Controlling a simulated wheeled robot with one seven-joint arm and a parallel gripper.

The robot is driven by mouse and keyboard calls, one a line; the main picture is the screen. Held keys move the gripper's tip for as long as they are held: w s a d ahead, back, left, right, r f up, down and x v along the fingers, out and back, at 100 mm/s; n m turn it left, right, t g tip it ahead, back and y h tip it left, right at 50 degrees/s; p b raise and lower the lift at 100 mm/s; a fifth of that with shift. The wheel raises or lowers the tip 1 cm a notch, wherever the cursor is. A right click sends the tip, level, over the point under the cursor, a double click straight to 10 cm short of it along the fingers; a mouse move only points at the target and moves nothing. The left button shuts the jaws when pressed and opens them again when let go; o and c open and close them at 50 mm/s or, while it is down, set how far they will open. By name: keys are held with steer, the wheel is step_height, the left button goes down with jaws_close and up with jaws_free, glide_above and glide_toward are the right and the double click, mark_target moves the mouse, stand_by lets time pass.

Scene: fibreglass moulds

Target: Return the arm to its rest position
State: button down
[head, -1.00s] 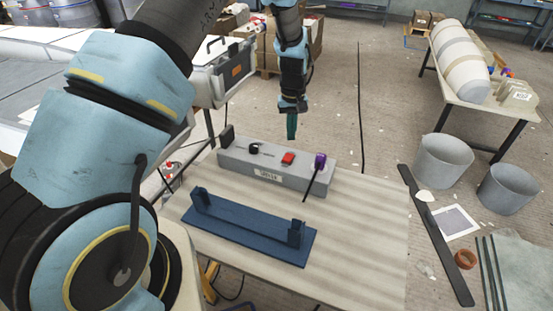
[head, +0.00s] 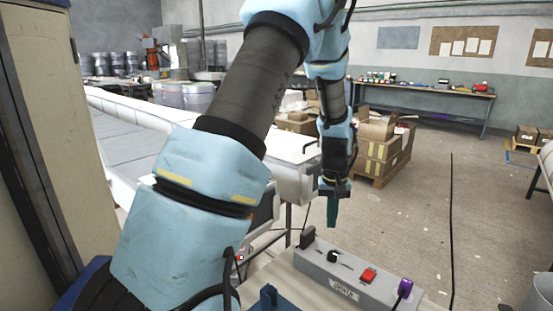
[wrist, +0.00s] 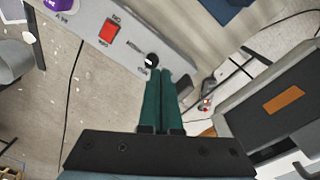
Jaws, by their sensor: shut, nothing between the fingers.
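My arm reaches up and over from the left in the head view, with its forearm hanging down. My gripper (head: 332,212) points downward with its green fingers together and nothing between them. In the wrist view the two green fingers (wrist: 163,100) lie side by side. The gripper hangs in the air above and behind the grey control box (head: 345,275), apart from it as far as I can tell. The box carries a red switch (head: 369,275), a black knob (head: 333,256) and a purple part (head: 404,288).
A blue stand (head: 268,298) shows partly at the bottom edge. A grey case with an orange label (wrist: 284,100) lies near the gripper in the wrist view. Cardboard boxes (head: 380,155) and a long workbench (head: 425,88) stand farther back. The floor at right is mostly clear.

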steer(key=s+a+r, duration=0.3)
steer(key=s+a, duration=0.1)
steer(key=a, duration=0.3)
steer(key=s+a+r, duration=0.3)
steer(key=s+a, duration=0.1)
steer(key=a, duration=0.4)
steer(key=s+a+r+t, duration=0.1)
steer(key=s+a+r, duration=0.1)
steer(key=s+a, duration=0.3)
steer(key=a, duration=0.3)
steer(key=shift+r+n, duration=0.4)
steer(key=c, duration=1.5)
jaws_free()
steer(key=shift+w, duration=0.1)
